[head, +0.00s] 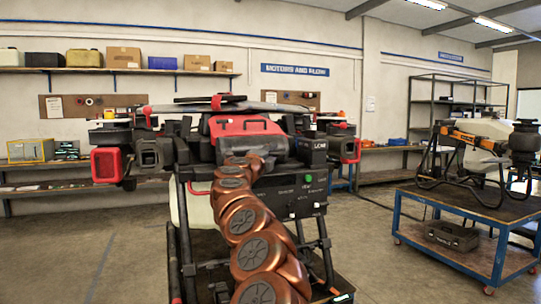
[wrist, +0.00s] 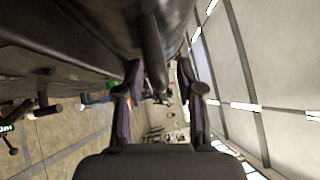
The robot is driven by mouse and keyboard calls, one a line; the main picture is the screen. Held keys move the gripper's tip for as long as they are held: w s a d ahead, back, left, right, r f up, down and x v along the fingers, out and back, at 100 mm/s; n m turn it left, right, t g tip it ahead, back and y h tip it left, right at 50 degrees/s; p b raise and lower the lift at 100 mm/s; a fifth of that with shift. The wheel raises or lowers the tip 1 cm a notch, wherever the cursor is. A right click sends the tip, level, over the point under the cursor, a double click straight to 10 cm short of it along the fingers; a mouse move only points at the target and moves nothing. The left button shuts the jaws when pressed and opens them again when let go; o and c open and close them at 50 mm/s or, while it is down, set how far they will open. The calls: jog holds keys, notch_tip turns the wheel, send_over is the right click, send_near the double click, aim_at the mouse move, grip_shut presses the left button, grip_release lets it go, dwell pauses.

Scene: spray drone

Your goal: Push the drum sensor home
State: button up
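In the wrist view my gripper (wrist: 159,80) has its two dark fingers apart, with a gap between them. A dark rod-like part (wrist: 151,50) hangs from a large dark rounded body (wrist: 110,20), and its lower end lies in line with the gap. I cannot tell whether the fingers touch it. I cannot tell for sure whether this rod is the drum sensor. In the head view the drone (head: 245,125), black with red parts, stands on a frame. My copper arm reaches up to its front, and my gripper is hidden behind the arm there.
A black control panel (head: 290,195) with a green button sits right of my arm. A blue cart (head: 460,250) carrying an orange and black machine (head: 470,140) stands at the right. Shelves with boxes (head: 125,57) line the back wall. The floor at the left (head: 70,250) is clear.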

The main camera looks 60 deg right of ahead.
jog(key=v, duration=1.2)
dwell(0.5)
dwell(0.7)
